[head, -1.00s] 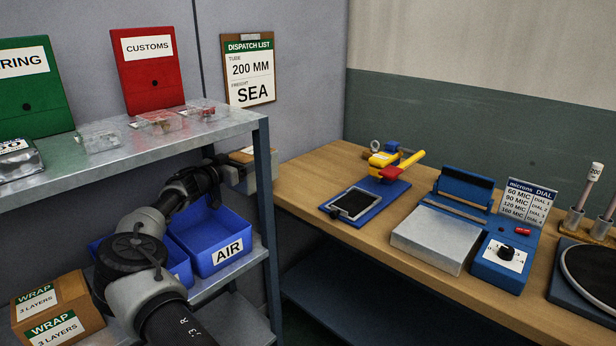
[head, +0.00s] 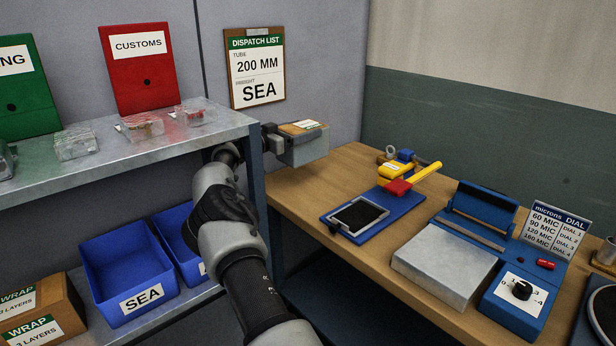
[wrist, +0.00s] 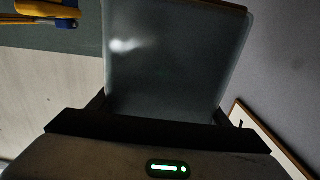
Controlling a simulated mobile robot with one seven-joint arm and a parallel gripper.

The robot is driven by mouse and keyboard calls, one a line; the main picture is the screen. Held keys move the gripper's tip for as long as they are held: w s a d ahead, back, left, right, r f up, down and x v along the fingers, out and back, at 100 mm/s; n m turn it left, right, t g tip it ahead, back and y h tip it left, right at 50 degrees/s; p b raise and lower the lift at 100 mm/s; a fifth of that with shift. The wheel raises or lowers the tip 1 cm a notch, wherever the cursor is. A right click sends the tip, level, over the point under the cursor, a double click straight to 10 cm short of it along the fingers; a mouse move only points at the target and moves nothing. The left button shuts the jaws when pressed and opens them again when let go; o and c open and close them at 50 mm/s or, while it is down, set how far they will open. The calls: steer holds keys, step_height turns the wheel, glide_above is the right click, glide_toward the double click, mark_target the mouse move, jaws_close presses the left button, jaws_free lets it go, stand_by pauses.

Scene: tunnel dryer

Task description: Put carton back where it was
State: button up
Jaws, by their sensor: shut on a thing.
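The carton (head: 307,146) is a small box with a brown, labelled top and greyish, film-like sides. My gripper (head: 283,143) is shut on it and holds it in the air beside the right end of the shelf, near the back left of the wooden bench. In the wrist view the carton (wrist: 175,60) fills the middle between my fingers, its side grey and shiny. The far side of the carton is hidden.
The metal shelf (head: 150,150) and its post stand close to my arm. Blue bins, one marked SEA (head: 128,270), and a WRAP carton (head: 45,312) are below. The bench holds a yellow-handled tool (head: 410,180), a blue sealer (head: 480,225) and a dial box (head: 520,300). The bench's back left is clear.

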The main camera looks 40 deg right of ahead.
mark_target(286, 164)
step_height(286, 164, down, 10)
steer(key=shift+r+b, duration=0.25)
steer(key=shift+b, duration=0.25)
steer(key=o, duration=1.9)
steer(key=shift+f, duration=0.15)
steer(key=a, duration=0.7)
steer(key=shift+s+a+p, duration=0.3)
steer(key=shift+s, duration=0.05)
